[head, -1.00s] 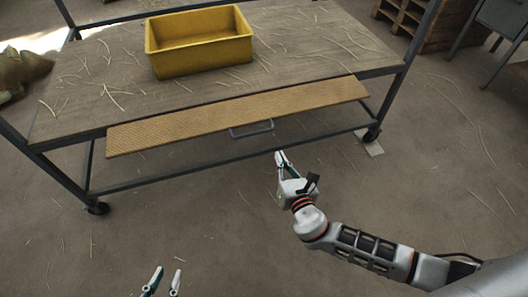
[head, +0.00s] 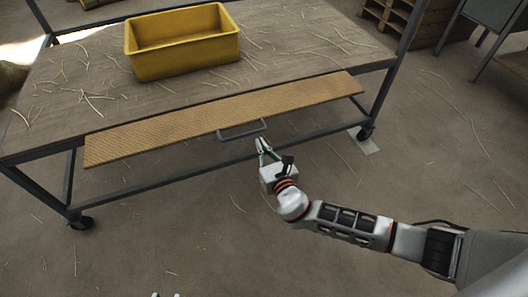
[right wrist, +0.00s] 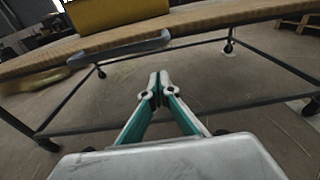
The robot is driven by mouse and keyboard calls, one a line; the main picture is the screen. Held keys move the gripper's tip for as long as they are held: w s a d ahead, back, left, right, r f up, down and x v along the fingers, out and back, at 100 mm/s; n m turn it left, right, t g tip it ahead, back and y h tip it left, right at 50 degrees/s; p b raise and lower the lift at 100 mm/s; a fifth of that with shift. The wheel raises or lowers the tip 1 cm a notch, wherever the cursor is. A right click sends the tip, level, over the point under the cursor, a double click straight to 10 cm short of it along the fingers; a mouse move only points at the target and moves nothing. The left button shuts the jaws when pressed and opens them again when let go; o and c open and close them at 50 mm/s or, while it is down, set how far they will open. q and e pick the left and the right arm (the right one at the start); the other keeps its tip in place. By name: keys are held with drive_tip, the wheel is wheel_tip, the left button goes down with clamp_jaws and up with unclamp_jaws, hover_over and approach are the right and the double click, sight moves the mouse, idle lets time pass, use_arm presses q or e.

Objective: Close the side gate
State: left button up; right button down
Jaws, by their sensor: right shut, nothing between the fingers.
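The side gate (head: 160,139) is a long, narrow tan ribbed panel along the front of the workbench. It appears folded outward from the bench top's front edge. A grey bar handle (head: 242,129) sits on its outer edge; the handle also shows in the right wrist view (right wrist: 120,47). My right gripper (head: 261,142) is shut and empty, just to the right of and nearer than the handle, with no visible contact. In the right wrist view its fingertips (right wrist: 159,76) meet below and right of the handle. Only the tips of my left gripper (head: 165,295) show at the bottom edge.
A yellow bin (head: 183,55) stands on the wooden bench top (head: 60,125) among scattered straw. The bench has a dark metal frame with a low front rail (head: 160,188) and casters (head: 80,223). Pallets (head: 405,20) stand at the back right.

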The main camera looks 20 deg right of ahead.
use_arm(q)
drive_tip(key=shift+s+a+f, duration=0.5)
drive_tip(key=shift+s+f, duration=0.1)
use_arm(e)
drive_tip(key=r, duration=0.3)
drive_tip(key=shift+s+r, duration=0.3)
use_arm(q)
drive_tip(key=shift+r, duration=0.1)
